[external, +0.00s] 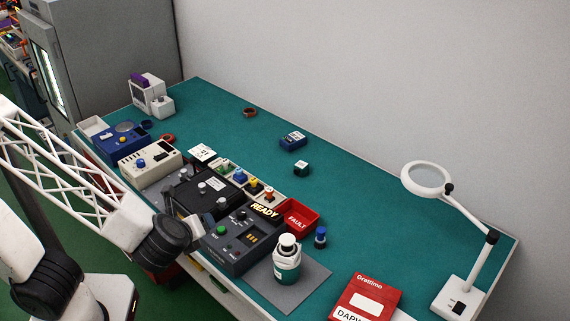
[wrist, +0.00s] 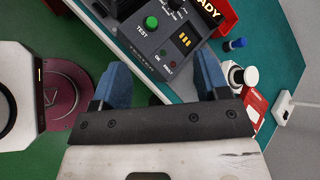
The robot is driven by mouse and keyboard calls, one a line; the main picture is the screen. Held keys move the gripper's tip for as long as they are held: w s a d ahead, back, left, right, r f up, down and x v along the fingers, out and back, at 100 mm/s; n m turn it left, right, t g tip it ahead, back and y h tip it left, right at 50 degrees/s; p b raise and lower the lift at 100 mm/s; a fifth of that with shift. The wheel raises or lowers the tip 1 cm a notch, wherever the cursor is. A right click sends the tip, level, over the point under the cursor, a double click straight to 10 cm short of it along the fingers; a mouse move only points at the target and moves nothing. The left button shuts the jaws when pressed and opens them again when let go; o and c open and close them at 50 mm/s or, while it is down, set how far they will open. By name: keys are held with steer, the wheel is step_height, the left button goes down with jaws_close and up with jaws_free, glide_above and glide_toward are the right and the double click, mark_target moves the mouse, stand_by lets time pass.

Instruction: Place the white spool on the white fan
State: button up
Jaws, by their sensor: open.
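My gripper (wrist: 160,88) is open and empty, its two blue fingers wide apart over the bench's front edge beside the dark test unit. In the external view its fingers are largely hidden by my wrist. At the back left of the bench stands a white boxy unit (external: 142,99) with a purple piece on top; it may be the white fan, but I cannot be sure. A smaller white piece (external: 162,105) stands against its right side; I cannot tell whether it is the white spool. My gripper is well away from both.
The dark test unit (external: 239,240) has a READY sign and a red FAULT bin (external: 297,216) behind it. A magnifier lamp (external: 462,294) is at right. The bench's back middle is mostly clear.

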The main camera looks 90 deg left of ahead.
steer(key=s+d+r+n+h, duration=0.3)
steer(key=s+d+n+h, duration=0.1)
steer(key=s+n, duration=0.3)
steer(key=s+d+r+n+h, duration=0.3)
steer(key=s+n+h, duration=0.3)
steer(key=s, duration=0.1)
steer(key=shift+s+d+n+h, duration=0.15)
steer(key=shift+d+n+h, duration=0.15)
steer(key=shift+d+n, duration=0.1)
